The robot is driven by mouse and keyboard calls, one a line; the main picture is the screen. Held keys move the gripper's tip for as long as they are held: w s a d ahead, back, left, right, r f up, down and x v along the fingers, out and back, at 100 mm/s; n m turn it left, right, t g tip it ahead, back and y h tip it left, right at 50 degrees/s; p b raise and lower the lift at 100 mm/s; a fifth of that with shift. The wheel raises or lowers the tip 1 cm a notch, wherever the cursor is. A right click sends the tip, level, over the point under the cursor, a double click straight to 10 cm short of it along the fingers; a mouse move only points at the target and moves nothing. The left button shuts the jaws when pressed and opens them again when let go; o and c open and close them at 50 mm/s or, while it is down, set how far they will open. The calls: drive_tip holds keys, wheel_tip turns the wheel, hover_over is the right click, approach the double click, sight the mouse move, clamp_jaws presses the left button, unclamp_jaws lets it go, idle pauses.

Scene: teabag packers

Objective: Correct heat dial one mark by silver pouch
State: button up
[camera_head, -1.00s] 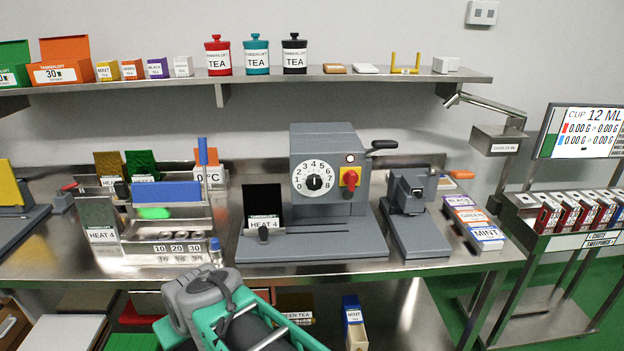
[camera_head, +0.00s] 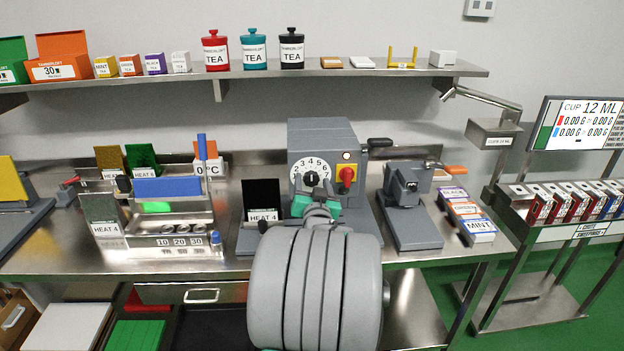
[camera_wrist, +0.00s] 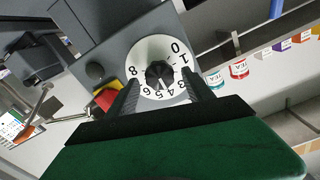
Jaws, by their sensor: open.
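The heat dial (camera_head: 311,171) is a white disc numbered 0 to 8 with a black knob, on the front of the grey machine (camera_head: 322,137). My gripper (camera_wrist: 163,92) is open, its dark fingers on either side of the dial's lower part in the wrist view. The black knob (camera_wrist: 159,75) is just beyond the fingertips, apparently not gripped. Its pointer seems to face about 4 to 5; the exact mark is unclear. My arm hides the dial's lower part in the head view. A grey, silvery pouch (camera_head: 104,210) labelled HEAT 4 stands at left.
A black pouch (camera_head: 262,195) labelled HEAT 4 stands left of the dial. A red knob on yellow (camera_head: 347,174) is close right of the dial. A grey press (camera_head: 408,190) stands further right. A shelf (camera_head: 300,75) with tins runs above.

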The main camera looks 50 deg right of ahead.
drive_tip(key=shift+w+d, duration=0.2)
drive_tip(key=shift+d, duration=0.05)
drive_tip(key=shift+c, duration=0.2)
clamp_jaws()
idle(0.3)
drive_tip(key=shift+f+b, duration=0.15)
drive_tip(key=shift+b, duration=0.35)
